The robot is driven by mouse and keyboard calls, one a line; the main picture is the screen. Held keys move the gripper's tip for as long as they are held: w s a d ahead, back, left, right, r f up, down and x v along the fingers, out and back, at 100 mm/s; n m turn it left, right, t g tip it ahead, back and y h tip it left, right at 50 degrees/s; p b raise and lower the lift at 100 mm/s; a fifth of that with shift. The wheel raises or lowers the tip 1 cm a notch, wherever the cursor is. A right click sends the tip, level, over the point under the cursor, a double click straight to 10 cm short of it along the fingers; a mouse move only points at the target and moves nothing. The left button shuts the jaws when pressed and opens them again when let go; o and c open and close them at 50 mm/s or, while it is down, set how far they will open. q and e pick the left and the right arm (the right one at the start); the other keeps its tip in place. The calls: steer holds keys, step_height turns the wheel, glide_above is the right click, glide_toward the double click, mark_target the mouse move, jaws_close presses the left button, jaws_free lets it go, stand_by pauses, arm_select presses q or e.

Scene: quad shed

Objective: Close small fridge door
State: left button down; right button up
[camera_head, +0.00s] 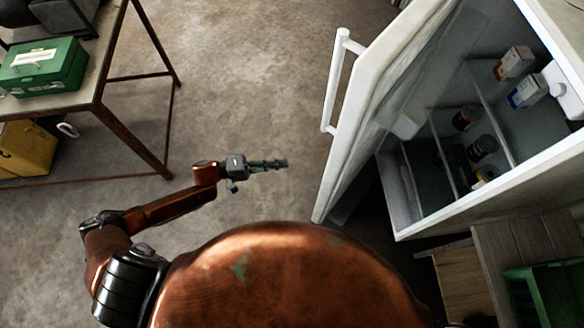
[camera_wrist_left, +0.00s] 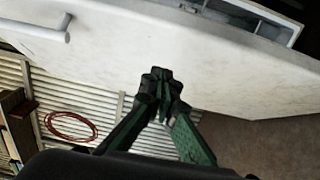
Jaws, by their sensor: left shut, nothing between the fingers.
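The small fridge (camera_head: 450,215) stands at the right with its white door (camera_head: 372,95) wide open. A white bar handle (camera_head: 336,80) is on the door's outer face. My left gripper (camera_head: 284,164) is shut and empty, to the left of the door's lower part and apart from it in the head view. In the left wrist view the shut fingertips (camera_wrist_left: 160,76) show in front of the door's outer face (camera_wrist_left: 190,60). The handle (camera_wrist_left: 45,32) is at upper left there. Whether the fingertips touch the door cannot be told. My right gripper is not in view.
Inside the fridge are boxes (camera_head: 514,63) and several small jars (camera_head: 482,148). A metal-framed table (camera_head: 100,75) with a green case (camera_head: 45,68) stands at the left. A yellow container (camera_head: 25,148) is beneath it. The concrete floor (camera_head: 240,80) between is clear.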

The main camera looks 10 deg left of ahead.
arm_select(q)
steer(key=w+d+b, duration=0.1)
steer(key=d, duration=1.1)
steer(key=shift+b, duration=0.35)
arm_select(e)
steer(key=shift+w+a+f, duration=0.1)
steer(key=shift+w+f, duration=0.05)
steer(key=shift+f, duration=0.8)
